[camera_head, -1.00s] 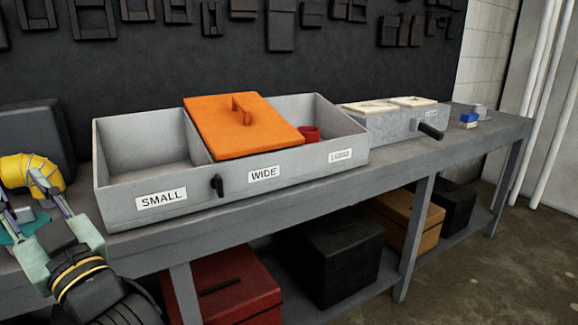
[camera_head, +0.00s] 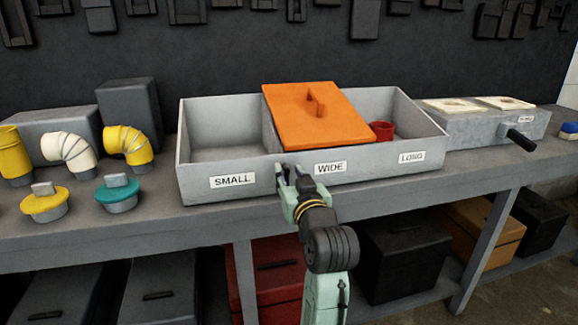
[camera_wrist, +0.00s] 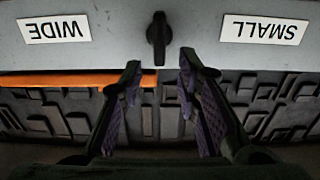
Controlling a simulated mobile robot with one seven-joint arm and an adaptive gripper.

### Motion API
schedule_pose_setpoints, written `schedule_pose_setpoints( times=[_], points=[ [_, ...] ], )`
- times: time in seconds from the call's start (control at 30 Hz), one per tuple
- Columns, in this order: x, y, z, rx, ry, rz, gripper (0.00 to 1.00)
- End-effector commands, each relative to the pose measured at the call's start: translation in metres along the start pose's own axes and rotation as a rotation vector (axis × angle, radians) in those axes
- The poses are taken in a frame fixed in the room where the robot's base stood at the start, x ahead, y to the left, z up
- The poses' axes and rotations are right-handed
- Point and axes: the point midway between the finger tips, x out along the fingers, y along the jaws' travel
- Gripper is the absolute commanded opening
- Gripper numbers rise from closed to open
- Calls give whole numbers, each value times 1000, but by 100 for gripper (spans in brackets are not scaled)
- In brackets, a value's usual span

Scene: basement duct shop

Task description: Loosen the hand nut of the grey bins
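The grey bins (camera_head: 225,202) are one long open box on the bench, with labels SMALL, WIDE and LONG on the front. The hand nut (camera_wrist: 158,36) is a small black knob on the front wall, between the WIDE and SMALL labels in the upside-down wrist view. In the head view my gripper hides it. My gripper (camera_head: 290,173) is in front of that wall, between the SMALL and WIDE labels. Its fingers (camera_wrist: 160,72) are apart and empty in the wrist view. The nut appears just beyond the fingertips, roughly centred on the gap; contact is not visible.
An orange lid (camera_head: 315,122) lies tilted over the middle bin, and a red cup (camera_head: 382,131) is in the LONG bin. A grey box with a black handle (camera_head: 519,139) stands right. Yellow and white elbows (camera_head: 68,150) and capped pieces (camera_head: 117,195) stand left.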

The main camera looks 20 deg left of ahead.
Motion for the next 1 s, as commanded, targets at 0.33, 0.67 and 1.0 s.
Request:
schedule_pose_setpoints(
  times=[0.33, 0.67, 1.0],
  points=[
    [29, 0, 0, -1, 1, 0, 30],
    [29, 0, 0, -1, 1, 0, 23],
    [28, 0, 0, -1, 1, 0, 0]
  ],
)
